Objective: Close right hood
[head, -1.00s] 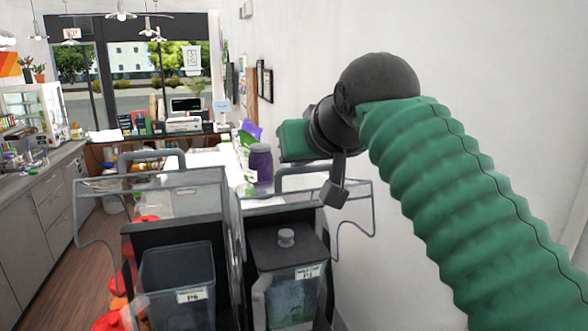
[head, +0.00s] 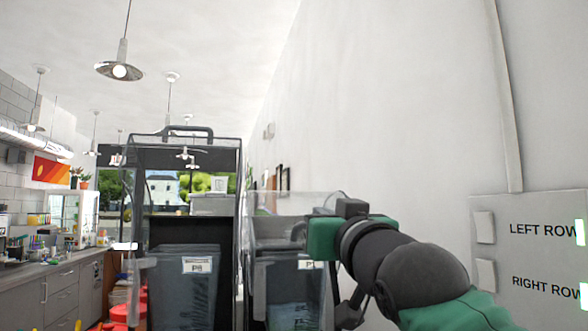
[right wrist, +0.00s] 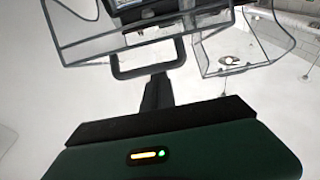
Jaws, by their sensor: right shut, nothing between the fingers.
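The right hood (head: 292,206) is a clear panel with a grey edge over the right bin. It sits lower than the left hood; whether it is fully down I cannot tell. My right gripper (head: 350,207) is at its right upper edge in the head view, its dark fingers together and holding nothing. In the right wrist view my shut fingers (right wrist: 157,92) point at a grey loop handle (right wrist: 148,72) on a clear hood (right wrist: 85,45). Whether they touch it is unclear. My left gripper is out of view.
The left hood (head: 238,180) stands raised, with its handle (head: 188,130) on top. A grey bin (head: 180,290) sits below it, and another bin (head: 290,290) below the right hood. A row-button panel (head: 530,255) is at the right, by the white wall (head: 390,110).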

